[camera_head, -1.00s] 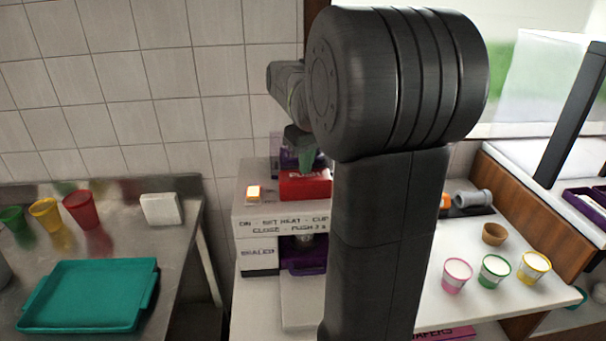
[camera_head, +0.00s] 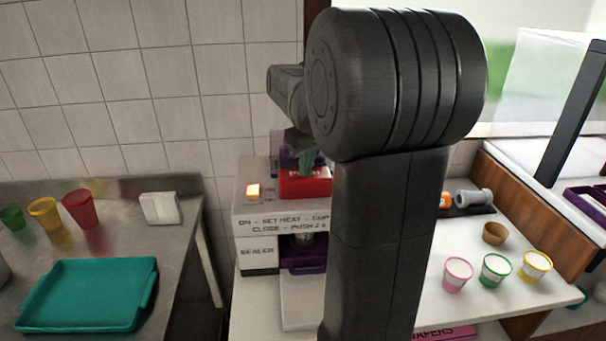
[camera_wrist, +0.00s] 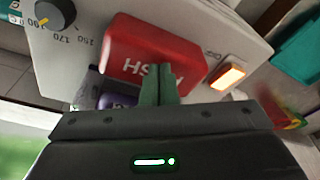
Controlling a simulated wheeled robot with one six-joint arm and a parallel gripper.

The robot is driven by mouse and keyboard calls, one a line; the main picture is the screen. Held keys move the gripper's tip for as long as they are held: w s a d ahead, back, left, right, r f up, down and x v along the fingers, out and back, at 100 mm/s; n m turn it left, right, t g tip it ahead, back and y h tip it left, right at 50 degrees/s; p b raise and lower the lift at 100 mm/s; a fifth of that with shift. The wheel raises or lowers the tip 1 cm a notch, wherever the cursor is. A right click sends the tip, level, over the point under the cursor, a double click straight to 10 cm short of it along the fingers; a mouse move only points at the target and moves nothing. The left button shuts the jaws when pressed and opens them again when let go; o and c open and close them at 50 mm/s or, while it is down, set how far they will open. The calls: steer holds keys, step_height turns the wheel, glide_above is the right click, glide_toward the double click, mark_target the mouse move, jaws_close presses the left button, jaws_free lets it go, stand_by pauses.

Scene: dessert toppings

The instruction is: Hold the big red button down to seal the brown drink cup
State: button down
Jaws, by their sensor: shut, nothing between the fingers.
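The big red button (camera_head: 312,187), marked PUSH, sits on top of the white sealer machine (camera_head: 257,216). It also fills the middle of the wrist view (camera_wrist: 150,50). My gripper (camera_head: 305,170) is shut and empty, with its green fingers pointing down at the button. In the wrist view the closed fingertips (camera_wrist: 158,70) overlap the button's lettered face; I cannot tell if they touch it. The sealer's purple cup holder (camera_head: 302,262) is below, with a silvery part above it. I cannot make out a brown drink cup in the sealer; my arm hides part of it.
An orange light (camera_head: 253,191) glows beside the button. A heat dial (camera_wrist: 55,12) is on the sealer. A teal tray (camera_head: 145,297) and coloured cups are on the left counter. A small brown cup (camera_head: 494,234) and three filled cups stand on the right counter.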

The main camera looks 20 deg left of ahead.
steer(key=shift+f+b, duration=0.7)
steer(key=shift+f, duration=0.6)
steer(key=shift+s, duration=0.1)
steer(key=shift+s+d+f, duration=0.1)
steer(key=shift+f, duration=0.1)
stand_by(1.4)
steer(key=shift+s, duration=0.1)
steer(key=shift+s+d+r, duration=0.35)
steer(key=shift+s+r, duration=0.05)
steer(key=shift+s, duration=0.3)
steer(key=shift+s+d+r, duration=0.35)
steer(key=shift+s+r, duration=0.05)
steer(key=shift+s, duration=0.25)
steer(key=shift+r+p, duration=0.15)
steer(key=shift+p, duration=0.15)
step_height(320, 180, up, 8)
steer(key=p, duration=0.6)
steer(key=shift+s+d+p, duration=0.2)
steer(key=shift+s+p, duration=0.1)
steer(key=shift+s, duration=0.1)
